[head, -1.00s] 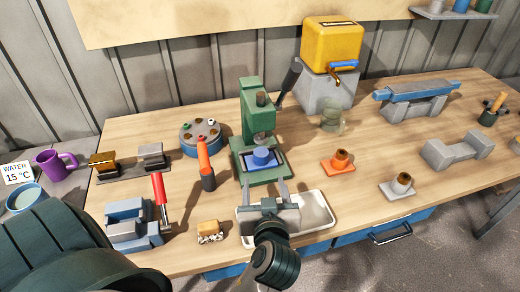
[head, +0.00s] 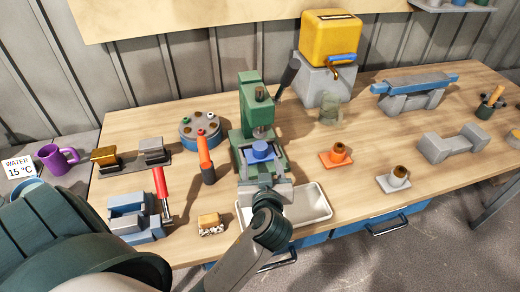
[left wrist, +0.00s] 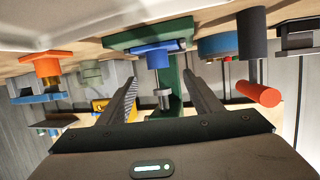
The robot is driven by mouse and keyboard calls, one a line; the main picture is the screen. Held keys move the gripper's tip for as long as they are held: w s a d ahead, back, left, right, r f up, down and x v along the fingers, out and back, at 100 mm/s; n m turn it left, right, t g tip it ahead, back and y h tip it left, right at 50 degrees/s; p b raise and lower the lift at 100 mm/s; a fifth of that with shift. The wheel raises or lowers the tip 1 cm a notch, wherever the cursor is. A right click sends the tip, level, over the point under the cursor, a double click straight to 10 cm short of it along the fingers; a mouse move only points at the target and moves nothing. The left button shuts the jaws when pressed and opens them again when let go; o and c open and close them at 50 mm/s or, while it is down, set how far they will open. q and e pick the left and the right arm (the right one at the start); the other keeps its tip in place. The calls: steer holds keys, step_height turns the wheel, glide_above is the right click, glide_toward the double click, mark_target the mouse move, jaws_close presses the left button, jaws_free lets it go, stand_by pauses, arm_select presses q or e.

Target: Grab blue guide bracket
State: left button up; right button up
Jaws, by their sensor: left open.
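The blue guide bracket (head: 261,151), a flat base with a round boss, sits on the bed of the green press (head: 249,105), under its ram. It also shows upside down in the left wrist view (left wrist: 158,56), between the lines of the two fingers. My left gripper (head: 260,173) is at the front of the press, pointing at the bracket. Its jaws (left wrist: 161,80) are open and empty, one finger on each side. The finger tips are partly hidden in the head view, and I cannot tell whether they touch the bracket. My right gripper is not in view.
A white tray (head: 312,208) lies under and right of my left wrist. A red-orange handled tool (head: 205,155) stands left of the press. An orange bracket (head: 336,156) and a white bracket (head: 395,181) stand to the right. The yellow tank (head: 330,38) is behind.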

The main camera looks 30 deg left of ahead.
mark_target(260, 148)
arm_select(q)
steer(key=p+x, duration=0.1)
steer(key=x, duration=0.3)
steer(key=shift+w+a, duration=0.15)
steer(key=shift+a, duration=0.05)
steer(key=shift+w+a+f, duration=0.35)
steer(key=shift+w+a, duration=0.05)
steer(key=shift+w, duration=0.15)
steer(key=shift+p, duration=0.3)
steer(key=shift+w+a+p, duration=0.3)
steer(key=shift+w+p, duration=0.15)
steer(key=shift+w, duration=0.05)
steer(key=p+x, duration=0.1)
steer(key=x, duration=0.1)
steer(key=shift+w+a+f, duration=0.15)
steer(key=shift+w, duration=0.25)
steer(key=shift+w+a+f+p, duration=0.3)
steer(key=shift+w+p, duration=0.1)
steer(key=shift+c, duration=0.3)
jaws_close()
